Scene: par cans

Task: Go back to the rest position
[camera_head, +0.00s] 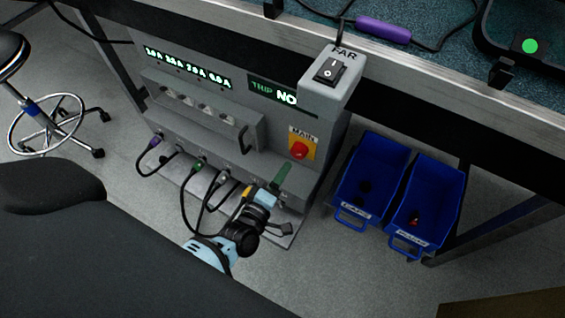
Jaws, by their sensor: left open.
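My left arm, light blue and black, is bent in front of the grey power box (205,128). Its gripper (288,229) is small and dark here, by the box's lower right front edge. It is open, and I see nothing between its fingers. A green bar (283,178) shows just above my wrist, against the box front; I cannot tell whether it touches my arm. My right gripper is out of view.
The box has a red MAIN knob (299,150), a rocker switch (330,70) and several plugged cables. Two blue bins (376,160) hang or stand at its right. A wheeled stool (50,120) stands at the left. The workbench edge (420,85) runs overhead.

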